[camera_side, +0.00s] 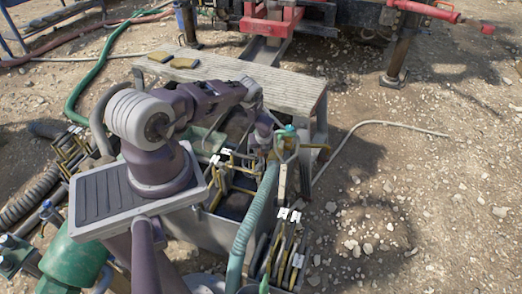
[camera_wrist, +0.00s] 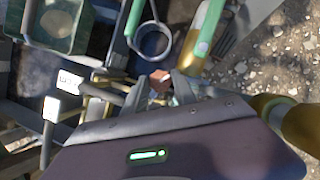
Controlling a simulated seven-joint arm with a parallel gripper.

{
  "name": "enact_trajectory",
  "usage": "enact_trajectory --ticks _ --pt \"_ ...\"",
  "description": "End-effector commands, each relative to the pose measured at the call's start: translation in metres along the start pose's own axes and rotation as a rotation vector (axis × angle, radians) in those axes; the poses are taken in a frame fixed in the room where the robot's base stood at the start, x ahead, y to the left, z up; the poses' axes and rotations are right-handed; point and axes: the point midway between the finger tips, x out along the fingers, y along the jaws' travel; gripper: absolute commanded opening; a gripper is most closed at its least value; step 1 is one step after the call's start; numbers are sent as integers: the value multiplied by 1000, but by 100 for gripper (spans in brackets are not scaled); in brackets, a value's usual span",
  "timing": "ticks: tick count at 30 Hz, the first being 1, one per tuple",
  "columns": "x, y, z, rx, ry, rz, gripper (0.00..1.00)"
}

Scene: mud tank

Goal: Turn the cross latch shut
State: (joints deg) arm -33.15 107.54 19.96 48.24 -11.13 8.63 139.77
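I cannot pick out the cross latch for certain. In the wrist view a small orange-brown piece (camera_wrist: 160,80) shows between and just beyond the fingertips of my gripper (camera_wrist: 160,90); it may be part of the latch. The two grey fingers stand apart with a gap between them, and I see no firm grasp. In the side view my arm reaches over the grey mud tank (camera_side: 209,232), and my gripper is low at its far right side, small and partly hidden among pipes and fittings.
A pale green hose (camera_side: 247,229) runs down the tank's right side. A slatted bench (camera_side: 285,84) is behind. In the wrist view a metal ring (camera_wrist: 153,40) and a brass-and-green pipe (camera_wrist: 204,35) are close to the fingers.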

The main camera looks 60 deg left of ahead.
Motion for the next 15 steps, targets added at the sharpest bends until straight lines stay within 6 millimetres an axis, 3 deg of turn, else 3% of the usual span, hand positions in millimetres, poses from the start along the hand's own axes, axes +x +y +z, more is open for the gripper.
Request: enact_trajectory --ticks 3,8,15 --pt "0 0 0 0 0 1 0" --pt "0 -1 0 -43 0 19 0" --pt "1 -2 2 -291 -4 119 0"
